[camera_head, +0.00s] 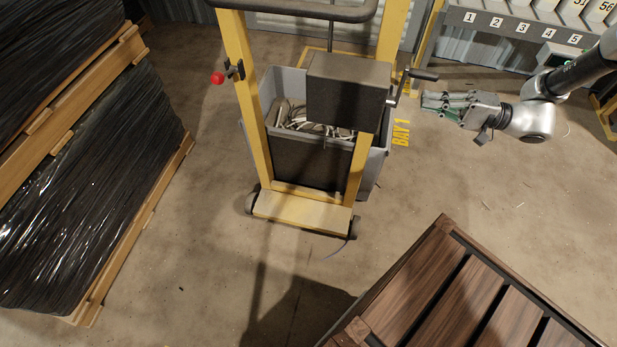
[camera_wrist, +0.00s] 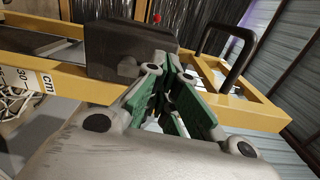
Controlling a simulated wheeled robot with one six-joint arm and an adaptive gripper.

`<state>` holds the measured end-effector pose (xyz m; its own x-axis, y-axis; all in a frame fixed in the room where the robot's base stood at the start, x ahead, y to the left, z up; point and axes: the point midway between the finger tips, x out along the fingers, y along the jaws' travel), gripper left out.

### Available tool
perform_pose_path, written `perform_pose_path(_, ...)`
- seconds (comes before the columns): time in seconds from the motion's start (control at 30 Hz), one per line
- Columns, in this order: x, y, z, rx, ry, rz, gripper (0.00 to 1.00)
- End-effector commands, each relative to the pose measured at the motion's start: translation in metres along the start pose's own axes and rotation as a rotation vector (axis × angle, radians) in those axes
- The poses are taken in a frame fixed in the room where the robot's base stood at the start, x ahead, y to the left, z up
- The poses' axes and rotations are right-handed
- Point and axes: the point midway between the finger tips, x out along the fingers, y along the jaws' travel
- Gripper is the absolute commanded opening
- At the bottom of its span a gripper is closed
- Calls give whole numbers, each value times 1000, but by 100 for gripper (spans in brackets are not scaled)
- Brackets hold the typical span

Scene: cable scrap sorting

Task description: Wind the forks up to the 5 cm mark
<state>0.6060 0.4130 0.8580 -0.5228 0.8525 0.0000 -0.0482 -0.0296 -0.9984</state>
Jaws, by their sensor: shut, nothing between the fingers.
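A yellow hand stacker (camera_head: 244,90) stands in the middle, with a dark winch box (camera_head: 348,90) between its posts. The winch crank (camera_head: 394,97) sticks out on the box's right side, its dark grip pointing right. My gripper (camera_head: 428,102) is shut and empty, just right of the crank and a little below its grip, apparently apart from it. A white scale marked "cm" (camera_wrist: 46,83) is on a yellow post. The forks cannot be made out.
A grey bin (camera_head: 374,160) with cable scrap stands behind the mast. A red knob (camera_head: 217,78) is on the left post. A wrapped pallet stack (camera_head: 90,190) stands left and a slatted wooden top (camera_head: 440,295) lower right. Numbered bins (camera_head: 520,28) are at the back right.

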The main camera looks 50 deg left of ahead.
Motion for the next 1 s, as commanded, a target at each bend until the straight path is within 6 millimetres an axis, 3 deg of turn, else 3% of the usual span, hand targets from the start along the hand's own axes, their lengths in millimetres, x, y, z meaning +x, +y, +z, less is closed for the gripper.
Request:
perform_pose_path(0.13, -9, 0, 0, 0, 1, 0, 0)
perform_pose_path(0.63, -73, 0, 0, 0, 2, 0, 0)
perform_pose_path(1.0, -80, 0, 0, 0, 0, 0, 0)
